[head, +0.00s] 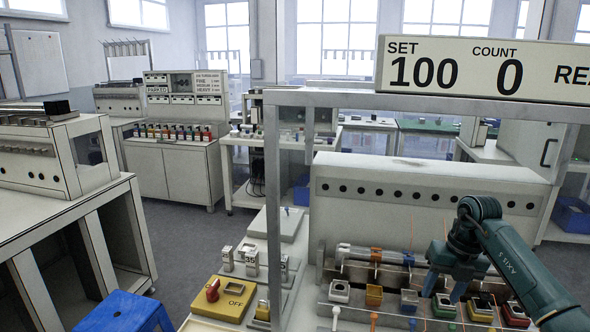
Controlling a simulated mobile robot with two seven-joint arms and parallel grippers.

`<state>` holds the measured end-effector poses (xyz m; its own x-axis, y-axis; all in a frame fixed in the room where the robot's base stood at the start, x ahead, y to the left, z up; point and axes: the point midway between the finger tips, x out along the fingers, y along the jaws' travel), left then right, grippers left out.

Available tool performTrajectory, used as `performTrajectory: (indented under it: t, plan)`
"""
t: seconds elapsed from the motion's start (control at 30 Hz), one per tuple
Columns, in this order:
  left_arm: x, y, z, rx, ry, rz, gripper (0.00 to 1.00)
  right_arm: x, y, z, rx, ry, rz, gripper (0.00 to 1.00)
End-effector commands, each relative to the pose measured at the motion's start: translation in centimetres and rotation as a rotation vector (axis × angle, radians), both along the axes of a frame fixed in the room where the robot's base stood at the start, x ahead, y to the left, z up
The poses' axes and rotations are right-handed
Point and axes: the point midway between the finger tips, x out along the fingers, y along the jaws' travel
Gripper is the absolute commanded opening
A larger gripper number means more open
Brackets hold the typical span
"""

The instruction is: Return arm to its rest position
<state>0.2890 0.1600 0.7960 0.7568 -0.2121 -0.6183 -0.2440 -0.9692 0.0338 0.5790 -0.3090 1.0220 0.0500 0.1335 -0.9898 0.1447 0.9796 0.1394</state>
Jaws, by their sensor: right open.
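My right arm, dark teal, comes in from the lower right. Its gripper (445,288) points down, open, over the row of small coloured connectors on the bench. Nothing shows between its fingers. A grey-blue connector (409,300) is just left of the fingers and a green one (444,307) is just below them. I cannot tell whether the fingers touch either one. My left gripper is not in view.
A white connector (339,291) and an orange one (374,296) stand to the left in the row; a red one (516,313) stands to the right. A sign reading SET 100, COUNT 0 (485,70) hangs above. A yellow OFF switch box (224,298) and blue stool (125,312) are lower left.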

Motion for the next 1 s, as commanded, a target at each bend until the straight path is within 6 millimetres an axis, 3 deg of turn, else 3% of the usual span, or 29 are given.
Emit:
performTrajectory:
  t: [0.03,0.1,0.23,0.33,0.4,0.47,0.57,0.67,0.77,0.83,0.9,1.0]
  plan:
    - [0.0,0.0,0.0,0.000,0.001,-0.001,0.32,-0.3,2.2,-1.8,0.076,-0.019,0.039,0.48]
    - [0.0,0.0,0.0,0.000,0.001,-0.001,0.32,-0.6,5.7,-3.7,0.205,-0.060,0.083,0.48]
    - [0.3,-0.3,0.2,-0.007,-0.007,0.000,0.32,-2.4,13.5,-6.5,0.521,-0.144,0.127,0.48]
    - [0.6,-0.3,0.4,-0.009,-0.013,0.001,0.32,-4.9,19.9,-7.0,0.855,-0.216,0.070,0.48]
    - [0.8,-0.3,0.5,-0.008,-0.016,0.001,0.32,-6.6,22.9,-6.2,1.089,-0.259,-0.041,0.48]
    - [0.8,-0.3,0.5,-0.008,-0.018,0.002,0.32,-7.7,24.3,-5.5,1.270,-0.286,-0.181,0.48]
    - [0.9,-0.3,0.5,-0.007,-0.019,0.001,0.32,-9.2,24.2,-4.9,1.516,-0.305,-0.495,0.48]
    - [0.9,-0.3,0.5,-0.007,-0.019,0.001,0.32,-10.7,21.9,-6.2,1.667,-0.282,-0.895,0.48]
    - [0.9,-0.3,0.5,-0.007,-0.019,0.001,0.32,-13.2,18.8,-9.8,1.702,-0.206,-1.349,0.48]
    - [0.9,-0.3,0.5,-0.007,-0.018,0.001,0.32,-16.0,17.0,-13.1,1.656,-0.121,-1.662,0.48]
    - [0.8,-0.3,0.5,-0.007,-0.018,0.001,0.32,-19.3,15.9,-16.3,1.569,-0.024,-1.926,0.48]
    - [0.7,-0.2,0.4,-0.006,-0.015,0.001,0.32,-23.5,15.4,-19.4,1.436,0.106,-2.187,0.48]
